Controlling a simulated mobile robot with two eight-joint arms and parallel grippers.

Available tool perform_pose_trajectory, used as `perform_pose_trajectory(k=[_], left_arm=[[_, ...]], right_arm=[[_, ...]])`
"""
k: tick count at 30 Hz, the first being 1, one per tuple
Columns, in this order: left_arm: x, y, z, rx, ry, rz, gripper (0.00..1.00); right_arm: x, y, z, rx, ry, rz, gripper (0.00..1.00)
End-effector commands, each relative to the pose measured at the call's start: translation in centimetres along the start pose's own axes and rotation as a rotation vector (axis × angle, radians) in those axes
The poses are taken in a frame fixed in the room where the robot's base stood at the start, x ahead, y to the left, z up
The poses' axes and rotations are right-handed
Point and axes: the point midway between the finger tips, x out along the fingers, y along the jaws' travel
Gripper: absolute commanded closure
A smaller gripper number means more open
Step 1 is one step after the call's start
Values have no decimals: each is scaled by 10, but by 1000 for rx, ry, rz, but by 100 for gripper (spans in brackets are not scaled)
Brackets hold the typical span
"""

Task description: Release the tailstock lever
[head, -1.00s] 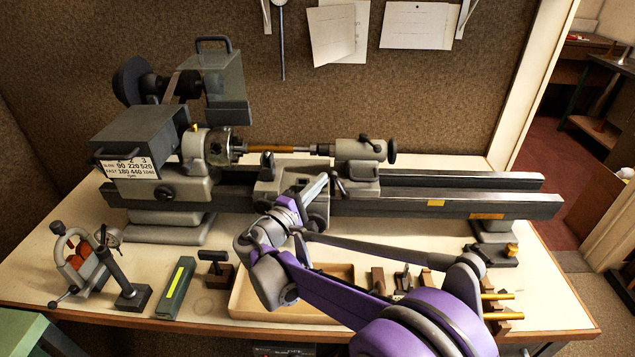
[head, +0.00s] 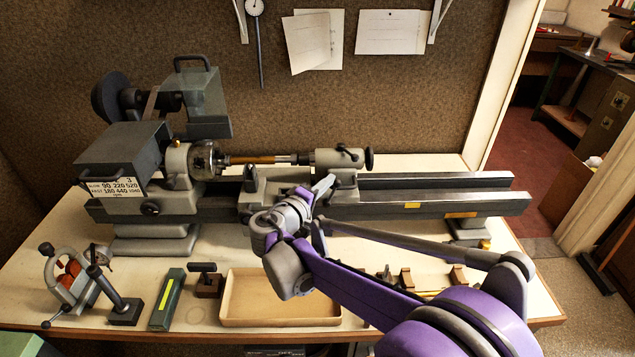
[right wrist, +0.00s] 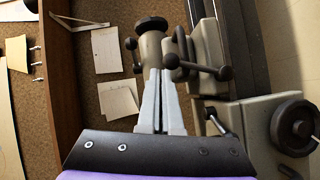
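The grey tailstock (head: 325,159) sits on the right part of the lathe bed, with a dark handwheel at its end. In the right wrist view the tailstock (right wrist: 151,48) is just beyond my fingertips. A black tailstock lever with a ball knob (right wrist: 224,73) sticks out to the right of it there. In the head view my gripper hides this lever. My right gripper (head: 329,180) is at the front of the tailstock. In the wrist view its fingers (right wrist: 160,74) are close together, beside the lever's hub, with nothing visible between them. My left gripper is out of view.
A brass-coloured tube (head: 252,159) spans from the chuck (head: 203,160) towards the tailstock. The carriage handwheel (right wrist: 294,128) is near my gripper. A shallow tray (head: 235,310), a green box (head: 167,300) and small tools lie on the bench front. The bed right of the tailstock is clear.

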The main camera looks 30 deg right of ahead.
Motion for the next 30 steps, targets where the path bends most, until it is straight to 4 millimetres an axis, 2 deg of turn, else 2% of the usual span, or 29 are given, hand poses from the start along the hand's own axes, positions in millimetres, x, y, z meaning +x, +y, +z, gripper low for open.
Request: perform_pose_trajectory(k=[12, 30], left_arm=[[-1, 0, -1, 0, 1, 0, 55], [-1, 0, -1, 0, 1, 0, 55]], right_arm=[[9, 3, 14, -1, -2, 1, 100], [11, 3, 17, -1, -3, 1, 100]])
